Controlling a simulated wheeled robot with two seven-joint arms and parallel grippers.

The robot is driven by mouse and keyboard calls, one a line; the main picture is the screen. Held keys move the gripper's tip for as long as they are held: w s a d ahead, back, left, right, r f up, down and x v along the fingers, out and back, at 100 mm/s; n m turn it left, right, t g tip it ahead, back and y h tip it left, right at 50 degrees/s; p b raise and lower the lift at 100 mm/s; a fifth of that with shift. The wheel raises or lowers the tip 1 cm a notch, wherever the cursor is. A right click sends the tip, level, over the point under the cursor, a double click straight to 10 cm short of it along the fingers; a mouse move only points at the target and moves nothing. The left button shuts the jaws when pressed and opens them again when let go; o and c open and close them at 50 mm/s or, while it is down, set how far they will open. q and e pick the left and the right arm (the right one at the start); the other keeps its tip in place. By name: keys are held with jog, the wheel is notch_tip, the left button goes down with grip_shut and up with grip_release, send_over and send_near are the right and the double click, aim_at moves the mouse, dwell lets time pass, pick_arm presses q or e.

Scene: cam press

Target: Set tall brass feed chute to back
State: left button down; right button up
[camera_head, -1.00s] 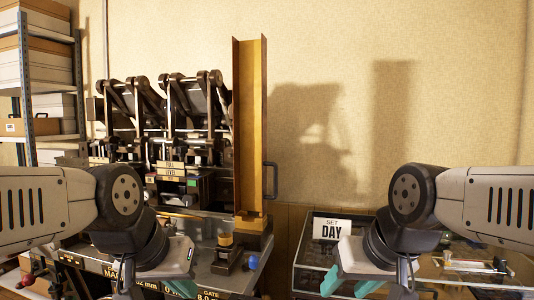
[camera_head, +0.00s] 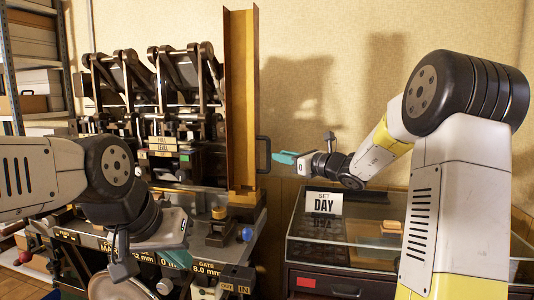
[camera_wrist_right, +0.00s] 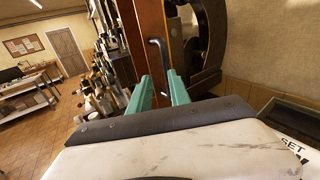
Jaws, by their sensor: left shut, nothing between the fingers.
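The tall brass feed chute (camera_head: 241,100) stands upright at the right end of the press in the head view. Its dark side handle (camera_head: 263,155) faces right. My right gripper (camera_head: 276,157) is just right of the handle, pointing left at it. In the right wrist view its two teal fingers (camera_wrist_right: 162,85) are spread apart, with the handle (camera_wrist_right: 160,58) ahead between them; I cannot tell whether they touch it. The chute's reddish-brown side (camera_wrist_right: 145,35) also shows there. My left gripper (camera_head: 178,260) is shut and empty, low in front of the press.
The press (camera_head: 160,130) with dark levers and several labels fills the left. A glass-topped case (camera_head: 345,245) with a SET DAY sign (camera_head: 324,203) stands at the right. A shelf (camera_head: 40,75) is at the far left. The wall right of the chute is bare.

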jog(key=shift+m+t, duration=0.3)
jog(key=shift+m, duration=0.1)
jog(key=x, duration=0.5)
jog(key=d+x, duration=0.1)
jog(key=x, duration=0.2)
jog(key=shift+w+a+f, duration=0.1)
jog(key=shift+w+f, duration=0.05)
jog(key=shift+w, duration=0.25)
grip_shut()
dwell(0.6)
